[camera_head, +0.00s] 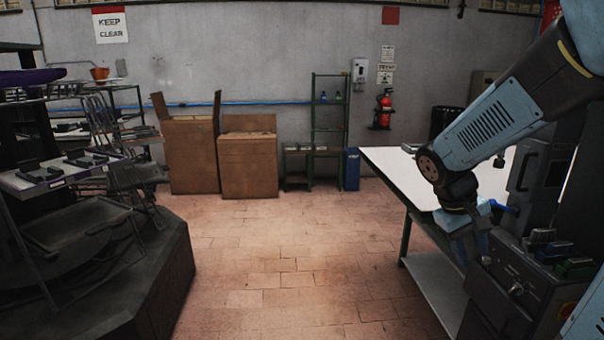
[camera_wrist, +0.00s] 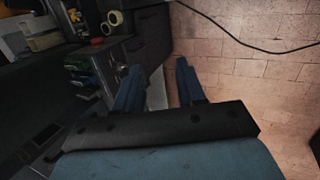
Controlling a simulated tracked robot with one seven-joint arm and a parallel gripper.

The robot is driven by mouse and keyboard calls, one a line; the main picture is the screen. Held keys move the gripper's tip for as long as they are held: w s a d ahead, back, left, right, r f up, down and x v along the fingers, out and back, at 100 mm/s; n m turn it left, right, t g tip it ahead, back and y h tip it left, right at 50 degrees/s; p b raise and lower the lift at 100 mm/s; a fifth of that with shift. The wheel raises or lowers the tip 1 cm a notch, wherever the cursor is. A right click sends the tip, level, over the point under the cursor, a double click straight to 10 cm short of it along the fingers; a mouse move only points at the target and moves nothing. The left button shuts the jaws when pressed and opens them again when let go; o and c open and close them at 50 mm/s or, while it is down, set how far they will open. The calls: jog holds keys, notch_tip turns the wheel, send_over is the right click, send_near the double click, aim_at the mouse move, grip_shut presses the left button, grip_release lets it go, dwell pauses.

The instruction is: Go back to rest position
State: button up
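My arm reaches in from the upper right in the head view. My gripper (camera_head: 474,237) hangs at its end, low beside the white-topped table (camera_head: 380,160) and close to the dark machine cabinet (camera_head: 520,290). In the wrist view my gripper (camera_wrist: 160,85) shows two blue fingers spread apart, with floor and a cabinet edge between them. Nothing is seen held between the fingers. The fingers point down past the cabinet side.
A dark carousel machine with trays (camera_head: 60,170) fills the left. The tiled floor (camera_head: 290,260) between is clear. A black cable (camera_wrist: 240,38) crosses the floor.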

jog(key=s+a+r+m+t+y, duration=0.1)
jog(key=s+a+r+t+y, duration=0.3)
jog(key=s+a+r, duration=0.5)
jog(key=shift+a+r+t+y, duration=0.25)
jog(key=shift+a+t+y, duration=0.15)
jog(key=shift+a+t, duration=0.55)
